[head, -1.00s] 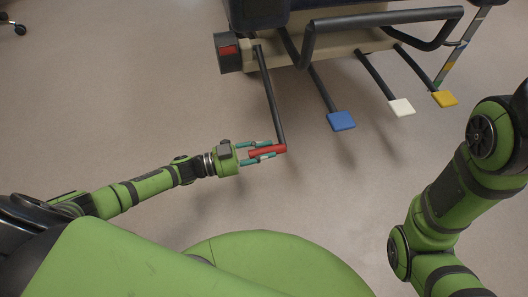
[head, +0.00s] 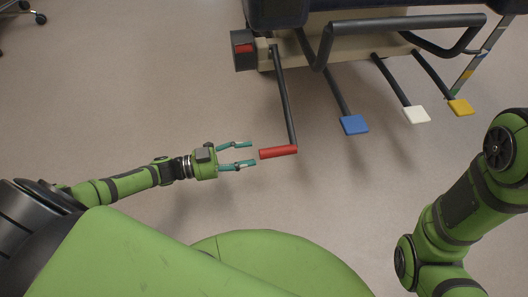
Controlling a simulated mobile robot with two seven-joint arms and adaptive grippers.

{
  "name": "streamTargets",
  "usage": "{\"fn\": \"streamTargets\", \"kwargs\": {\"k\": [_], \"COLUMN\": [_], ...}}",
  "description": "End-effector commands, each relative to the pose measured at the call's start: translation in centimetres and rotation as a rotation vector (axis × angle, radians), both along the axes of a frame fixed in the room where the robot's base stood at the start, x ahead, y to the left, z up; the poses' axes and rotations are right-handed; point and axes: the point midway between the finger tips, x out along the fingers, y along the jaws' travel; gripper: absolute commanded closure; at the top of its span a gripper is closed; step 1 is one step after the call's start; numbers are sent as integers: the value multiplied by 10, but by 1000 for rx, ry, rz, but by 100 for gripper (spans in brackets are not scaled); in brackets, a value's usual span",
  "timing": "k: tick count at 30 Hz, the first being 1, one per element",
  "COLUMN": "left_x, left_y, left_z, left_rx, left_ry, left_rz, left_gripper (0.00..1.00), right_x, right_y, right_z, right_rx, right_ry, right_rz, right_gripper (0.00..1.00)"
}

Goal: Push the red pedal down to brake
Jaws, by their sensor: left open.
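The red pedal (head: 278,152) is a short red bar at the lower end of a long black lever (head: 284,98), which comes down from the stretcher's beige base. My left gripper (head: 253,154) is open, with its two teal fingers just left of the red pedal's free end. The fingers look clear of the pedal, with a small gap, and nothing is between them. The height of the gripper relative to the pedal is hard to tell. My right arm shows at the right edge, but its gripper is out of view.
Blue (head: 354,125), white (head: 416,115) and yellow (head: 460,107) pedals hang on levers to the right. A black push bar (head: 400,22) spans above them. A dark box with a red patch (head: 243,50) sits at the base's left corner. The floor around the red pedal is clear.

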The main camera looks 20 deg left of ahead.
Motion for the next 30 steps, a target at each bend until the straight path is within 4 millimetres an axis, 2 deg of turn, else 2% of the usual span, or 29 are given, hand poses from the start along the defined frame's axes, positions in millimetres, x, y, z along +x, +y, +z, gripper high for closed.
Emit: {"fn": "streamTargets", "kwargs": {"k": [4,10,26,28,30], "left_x": [-14,-21,-22,-22,-23], "left_y": [21,32,32,27,13], "left_z": [-1,0,1,6,21], "left_rx": [4,1,0,-11,-41], "left_ry": [2,0,0,-4,-12], "left_rz": [1,1,0,-2,-8], "left_gripper": [50,50,50,50,50], "right_x": [0,0,0,2,8], "right_y": [0,0,0,0,1], "right_z": [0,0,0,2,6], "right_rx": [0,-1,-1,-1,-4], "right_ry": [-1,-1,-1,8,31], "right_rz": [0,0,0,-1,-5], "right_gripper": [33,33,33,33,33]}}
